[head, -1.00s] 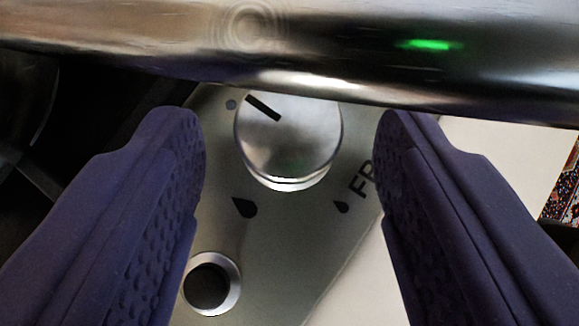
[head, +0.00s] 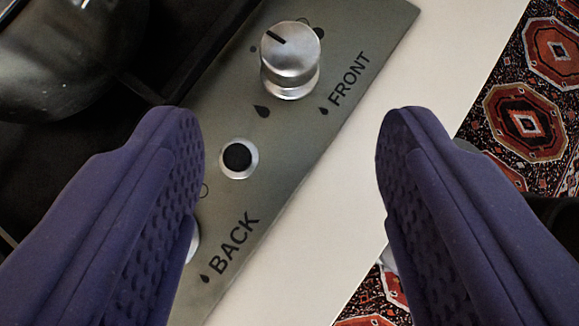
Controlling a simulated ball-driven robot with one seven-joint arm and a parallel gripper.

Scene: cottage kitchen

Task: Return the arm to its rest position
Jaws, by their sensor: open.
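My gripper (head: 290,125) is open and empty, its two purple padded fingers wide apart on either side of the picture. Between and beyond the fingertips is a hob control panel (head: 330,105). A silver knob (head: 290,55) marked FRONT stands on the panel near the top, its dark line pointing up and left. The fingers do not touch this knob. A black round button (head: 238,158) in a silver ring sits lower on the panel. The word BACK is printed below it, and the left finger hides most of a second silver part there.
The black hob (head: 165,50) lies at upper left, with a dark shiny pot (head: 60,45) on it. A pale counter edge (head: 400,90) runs diagonally beside the panel. Beyond it, lower down, is a patterned red rug (head: 525,110) on the floor.

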